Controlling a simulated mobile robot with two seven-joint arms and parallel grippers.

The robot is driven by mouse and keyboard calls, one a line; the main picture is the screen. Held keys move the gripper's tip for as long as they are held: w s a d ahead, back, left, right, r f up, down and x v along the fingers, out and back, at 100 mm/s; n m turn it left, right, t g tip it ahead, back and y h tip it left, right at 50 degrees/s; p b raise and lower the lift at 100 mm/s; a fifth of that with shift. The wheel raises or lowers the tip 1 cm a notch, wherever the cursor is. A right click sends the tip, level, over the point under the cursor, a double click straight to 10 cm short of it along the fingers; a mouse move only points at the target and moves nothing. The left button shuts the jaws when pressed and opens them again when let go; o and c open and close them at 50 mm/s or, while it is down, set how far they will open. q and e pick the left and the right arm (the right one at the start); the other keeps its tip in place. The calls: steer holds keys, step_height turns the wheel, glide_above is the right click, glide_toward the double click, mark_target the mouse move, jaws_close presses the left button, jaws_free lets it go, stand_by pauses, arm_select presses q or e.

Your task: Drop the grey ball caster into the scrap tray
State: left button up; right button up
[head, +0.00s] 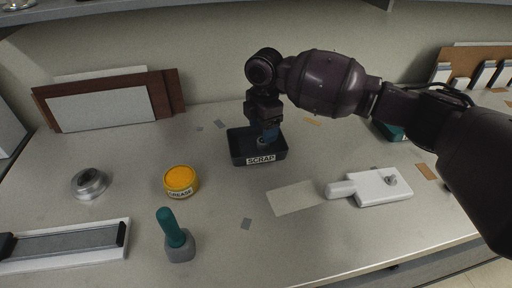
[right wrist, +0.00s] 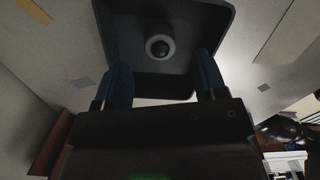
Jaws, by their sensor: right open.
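The black scrap tray (head: 283,155) stands on the bench with a white SCRAP label on its front. My right gripper (head: 268,137) points down over the tray; its two blue fingers are open. In the right wrist view the grey ball caster (right wrist: 160,47), a pale ring with a dark ball, shows against the floor of the tray (right wrist: 112,30). It lies beyond the fingertips of my right gripper (right wrist: 163,72), with clear gaps on both sides. In the head view the caster (head: 262,142) is partly hidden by the gripper. My left gripper is out of view.
A yellow GREASE tin (head: 180,181), a teal-handled tool (head: 175,235) and a round metal part (head: 89,184) stand left of the tray. A white block (head: 382,188) with a small grey part on top lies to the right. Bare bench surrounds the tray.

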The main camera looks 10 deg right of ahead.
step_height(320, 180, up, 10)
steer(key=p, duration=0.1)
steer(key=shift+f, duration=0.25)
steer(key=shift+s, duration=0.1)
